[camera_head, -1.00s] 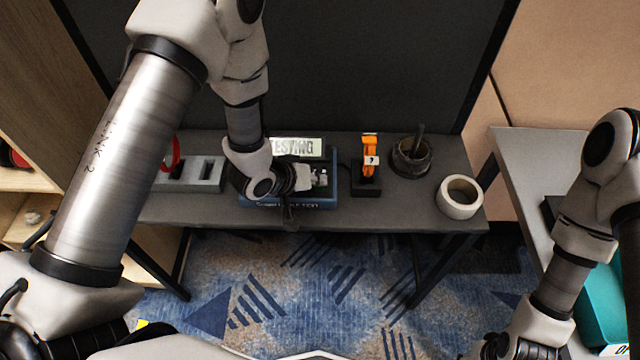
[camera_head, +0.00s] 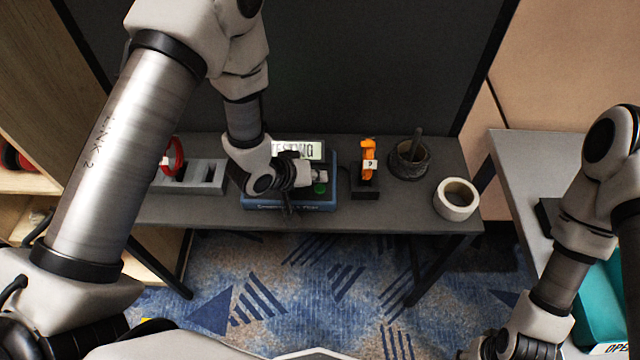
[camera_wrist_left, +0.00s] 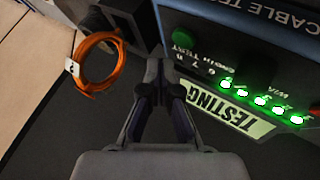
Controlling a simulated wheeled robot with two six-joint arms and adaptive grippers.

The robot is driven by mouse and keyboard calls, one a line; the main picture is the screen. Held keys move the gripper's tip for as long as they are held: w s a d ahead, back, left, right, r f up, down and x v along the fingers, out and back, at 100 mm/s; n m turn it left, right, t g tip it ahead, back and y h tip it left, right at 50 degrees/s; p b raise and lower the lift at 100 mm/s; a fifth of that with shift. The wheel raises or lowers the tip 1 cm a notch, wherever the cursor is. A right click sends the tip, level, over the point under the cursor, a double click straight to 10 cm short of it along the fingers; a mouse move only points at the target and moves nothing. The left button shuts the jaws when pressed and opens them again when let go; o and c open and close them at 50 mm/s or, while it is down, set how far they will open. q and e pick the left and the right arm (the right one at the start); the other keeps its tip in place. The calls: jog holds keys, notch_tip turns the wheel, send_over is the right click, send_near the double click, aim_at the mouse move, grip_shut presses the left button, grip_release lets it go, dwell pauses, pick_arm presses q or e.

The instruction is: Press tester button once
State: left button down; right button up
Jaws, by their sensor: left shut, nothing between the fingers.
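The cable tester (camera_head: 332,196) is a blue box on the dark bench, partly hidden by my left arm. Its screen (camera_head: 312,150) reads TESTING; the screen (camera_wrist_left: 225,108) is also clear in the left wrist view, beside a row of lit green lights (camera_wrist_left: 258,101). The round green button (camera_head: 320,188) is on its top right; the left wrist view shows this button (camera_wrist_left: 183,38) near the TEST label. My left gripper (camera_wrist_left: 160,70) is shut and empty, its tips apart from the button in that picture. My right gripper (camera_head: 490,347) is mostly cut off at the bottom.
An orange cable coil (camera_head: 368,160) hangs on a small black stand (camera_head: 365,190) right of the tester. A dark round pot (camera_head: 410,162) and a white tape roll (camera_head: 457,199) are further right. A grey slotted block (camera_head: 205,178) and a red ring lie left.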

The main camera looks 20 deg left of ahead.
aim_at(316, 203)
pick_arm(q)
notch_tip(316, 203, up, 4)
jog(key=p, duration=0.3)
dwell(0.7)
jog(key=shift+s+f, duration=0.25)
jog(key=shift+f, duration=0.1)
jog(key=shift+n+g, duration=0.5)
jog(key=shift+g, duration=0.3)
jog(key=s+f, duration=0.2)
jog(key=s+a+f, duration=0.1)
jog(key=s+f, duration=0.2)
jog(key=shift+s+f, duration=0.15)
jog(key=shift+f, duration=0.15)
jog(key=s+a+f+m+g+y, duration=0.1)
jog(key=s+a+f+g+y, duration=0.1)
jog(key=s, duration=0.8)
jog(key=s+a+f+m+g+y, duration=0.2)
jog(key=s+a+f+g, duration=0.2)
jog(key=s, duration=0.7)
jog(key=shift+a+f+y, duration=0.4)
jog(key=shift+a, duration=0.8)
